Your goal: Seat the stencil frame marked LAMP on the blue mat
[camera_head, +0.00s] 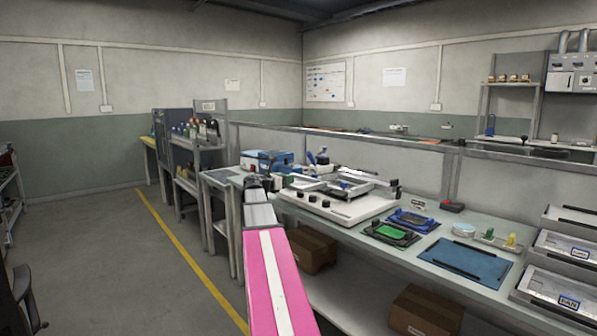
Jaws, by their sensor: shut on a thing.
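The blue mat (478,257) lies flat on the bench at the right, with dark bars along two sides and nothing else on it. A silver stencil frame with a FAN label (545,292) sits at the lower right corner. A second frame with a blue-edged label (566,247), too small to read, sits behind it. I cannot read LAMP anywhere. My gripper (257,182) is at the far end of my pink and white arm, by the bench's left end, well left of the mat. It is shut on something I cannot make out.
A white machine (334,207) with a raised silver frame (352,183) stands between my gripper and the mat. Green (391,233) and blue (412,221) trays lie beside the mat. A blue box (267,160) is behind my gripper. Cardboard boxes (425,312) sit underneath.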

